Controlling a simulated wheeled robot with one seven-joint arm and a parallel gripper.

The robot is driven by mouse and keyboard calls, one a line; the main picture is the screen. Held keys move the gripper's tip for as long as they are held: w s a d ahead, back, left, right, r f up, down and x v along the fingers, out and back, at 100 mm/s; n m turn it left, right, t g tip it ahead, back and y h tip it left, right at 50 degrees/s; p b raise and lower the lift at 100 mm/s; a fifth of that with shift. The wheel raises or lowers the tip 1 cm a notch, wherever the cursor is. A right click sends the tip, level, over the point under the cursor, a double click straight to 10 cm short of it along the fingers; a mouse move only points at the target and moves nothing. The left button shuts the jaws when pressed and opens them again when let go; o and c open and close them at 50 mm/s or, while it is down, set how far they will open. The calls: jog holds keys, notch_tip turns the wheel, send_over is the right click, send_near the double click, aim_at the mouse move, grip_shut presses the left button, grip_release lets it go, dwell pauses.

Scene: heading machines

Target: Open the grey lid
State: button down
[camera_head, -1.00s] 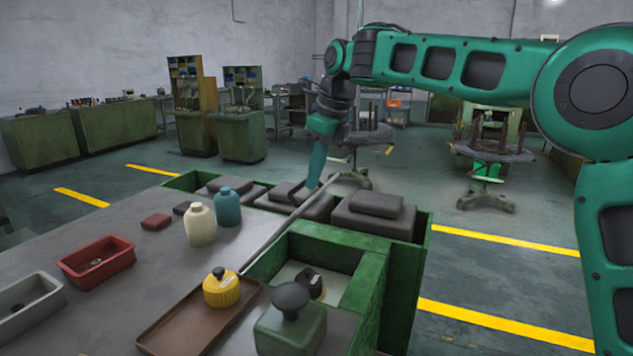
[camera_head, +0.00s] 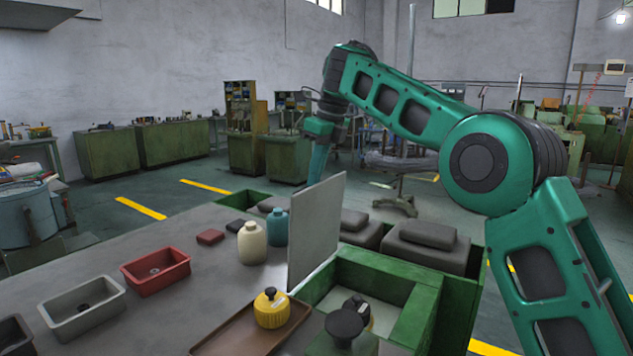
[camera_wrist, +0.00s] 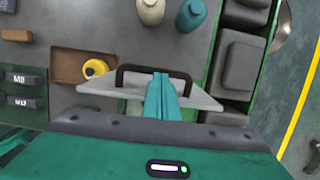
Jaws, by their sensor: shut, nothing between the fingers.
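The grey lid (camera_head: 317,228) stands nearly upright at the left edge of an open green compartment (camera_head: 427,303). In the wrist view the lid (camera_wrist: 100,88) is seen from above at a slant, and a black loop handle (camera_wrist: 123,80) shows on it. My gripper (camera_head: 317,172) is behind the lid's top edge in the head view, its fingertips partly hidden. In the wrist view my teal fingers (camera_wrist: 161,85) are together and empty, overlapping the handle and the lid. I cannot tell whether they touch the lid.
A cream bottle (camera_head: 252,243) and a teal bottle (camera_head: 277,228) stand close left of the lid. Dark grey blocks (camera_head: 427,250) lie behind the compartment. Red (camera_head: 155,270) and grey bins (camera_head: 82,305) stand left.

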jog(key=shift+w+a, duration=0.1)
jog(key=shift+w, duration=0.15)
jog(key=shift+r, duration=0.1)
dwell(0.3)
